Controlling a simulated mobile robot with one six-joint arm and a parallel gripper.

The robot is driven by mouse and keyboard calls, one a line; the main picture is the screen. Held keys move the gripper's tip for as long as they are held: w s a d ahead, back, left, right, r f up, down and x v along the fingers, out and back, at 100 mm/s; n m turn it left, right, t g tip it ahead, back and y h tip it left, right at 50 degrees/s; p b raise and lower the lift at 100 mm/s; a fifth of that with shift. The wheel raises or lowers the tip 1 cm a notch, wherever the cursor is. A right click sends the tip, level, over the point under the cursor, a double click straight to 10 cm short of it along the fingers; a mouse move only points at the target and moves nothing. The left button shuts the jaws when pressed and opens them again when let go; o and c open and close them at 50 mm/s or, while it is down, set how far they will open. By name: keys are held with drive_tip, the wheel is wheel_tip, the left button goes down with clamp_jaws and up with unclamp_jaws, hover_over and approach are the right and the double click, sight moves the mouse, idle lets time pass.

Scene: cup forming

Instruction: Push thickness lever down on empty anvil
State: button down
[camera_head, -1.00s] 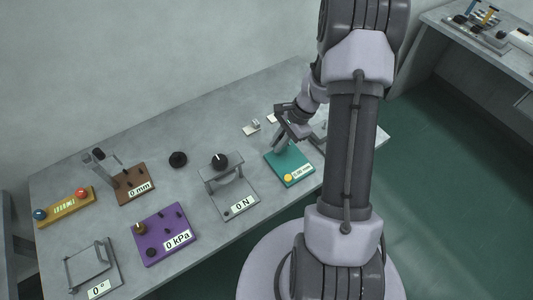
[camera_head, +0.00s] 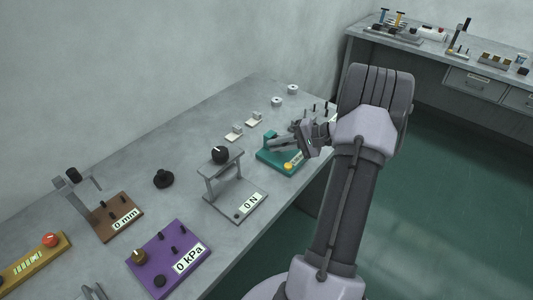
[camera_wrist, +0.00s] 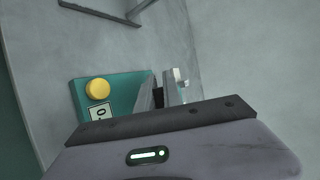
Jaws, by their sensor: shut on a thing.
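The teal thickness gauge (camera_head: 270,155) stands near the table's right front edge in the head view. It has a yellow button (camera_head: 287,166) and a white display, partly covered by my arm. A grey bar, seemingly the thickness lever (camera_head: 284,141), lies nearly level above the base. My gripper (camera_head: 302,137) is at the bar's right end, low over the gauge. In the wrist view, my gripper (camera_wrist: 163,90) is shut on a narrow dark part between the fingers, seemingly the lever. The teal base (camera_wrist: 85,90) and yellow button (camera_wrist: 98,89) show beside it. The anvil is hidden.
A grey stand marked 0 N (camera_head: 250,206) is left of the gauge. A purple box marked 0 kPa (camera_head: 150,262), a brown stand marked 0 mm (camera_head: 110,222) and a black knob (camera_head: 163,178) lie further left.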

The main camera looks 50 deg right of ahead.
drive_tip(key=shift+f+n+t+y, duration=0.3)
drive_tip(key=shift+f+t, duration=0.15)
drive_tip(key=shift+t, duration=0.45)
drive_tip(key=c, duration=1.5)
unclamp_jaws()
drive_tip(key=shift+f, duration=0.1)
